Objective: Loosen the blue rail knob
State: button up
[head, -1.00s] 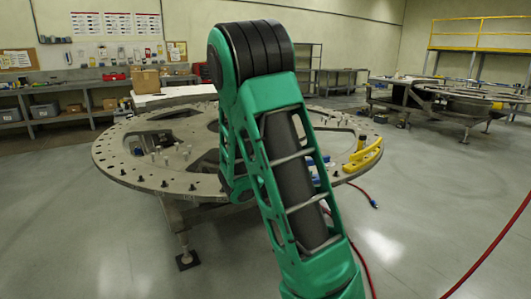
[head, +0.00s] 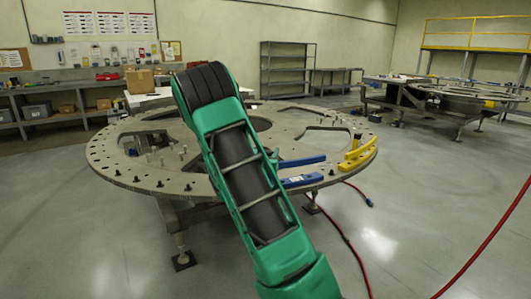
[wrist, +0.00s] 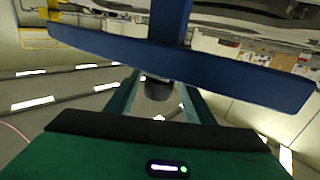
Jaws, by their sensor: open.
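Two blue bars show on the right part of the round plate (head: 135,183), an upper one (head: 303,160) and a lower one (head: 302,181). My arm hides their left ends. The rail knob cannot be picked out in the head view. In the wrist view, a blue bar with a blue stem (wrist: 190,62) crosses close in front of the camera; I cannot tell if it is the knob or a rail. My gripper's green housing with a black edge (wrist: 155,125) fills the bottom of that view. It is open; its fingertips cannot be made out, nor any contact.
Yellow bars (head: 357,156) sit at the plate's right edge. Several pegs (head: 160,158) stand on its left part. A red hose (head: 347,237) runs along the floor at right. A second plate on a stand (head: 450,98) is further back. Open floor surrounds the plate.

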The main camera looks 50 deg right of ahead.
jog(key=shift+x, duration=1.5)
jog(key=c, duration=1)
jog(key=shift+c, duration=0.2)
jog(key=n+t+y, duration=0.2)
jog(key=n+t, duration=0.1)
jog(key=shift+w+a+f+t+y, duration=0.15)
jog(key=shift+w+a+t+y, duration=0.2)
jog(key=shift+a+t+y, duration=0.05)
